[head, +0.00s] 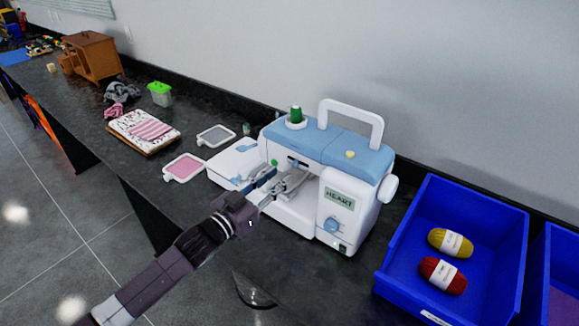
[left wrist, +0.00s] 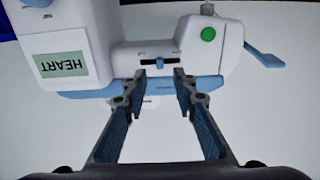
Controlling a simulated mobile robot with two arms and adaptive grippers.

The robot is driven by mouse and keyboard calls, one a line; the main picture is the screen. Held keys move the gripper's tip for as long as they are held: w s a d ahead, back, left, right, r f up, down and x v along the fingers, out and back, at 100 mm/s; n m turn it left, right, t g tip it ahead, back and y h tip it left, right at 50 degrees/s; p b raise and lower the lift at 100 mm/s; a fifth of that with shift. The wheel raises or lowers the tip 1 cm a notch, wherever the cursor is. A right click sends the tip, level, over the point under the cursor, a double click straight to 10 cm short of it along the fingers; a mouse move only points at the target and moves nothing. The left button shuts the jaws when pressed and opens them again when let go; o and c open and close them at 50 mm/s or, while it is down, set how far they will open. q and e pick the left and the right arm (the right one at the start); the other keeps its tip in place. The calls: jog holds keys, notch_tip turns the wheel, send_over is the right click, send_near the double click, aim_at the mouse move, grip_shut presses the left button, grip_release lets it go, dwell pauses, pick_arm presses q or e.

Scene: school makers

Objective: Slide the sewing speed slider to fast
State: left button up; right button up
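The white and blue sewing machine (head: 330,155) stands on the black counter. In the left wrist view the machine (left wrist: 90,30) shows upside down, with its HEART label at the left. Its speed slider (left wrist: 160,62) is a small blue knob near the middle of a short dark slot, beside a round green button (left wrist: 208,34). My left gripper (head: 290,180) reaches in front of the machine's arm. In the left wrist view its fingers (left wrist: 160,76) are apart, with the knob showing between and just beyond the fingertips. Whether either finger touches it I cannot tell. My right gripper is not in view.
A blue bin (head: 397,265) with yellow yarn (head: 450,243) and red yarn (head: 442,275) stands to the right of the machine. The wall is close behind.

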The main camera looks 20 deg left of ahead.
aim_at(293, 165)
pick_arm(q)
jog(key=shift+p+x, duration=0.55)
jog(key=shift+x, duration=2.4)
jog(key=shift+c, duration=0.6)
grip_shut()
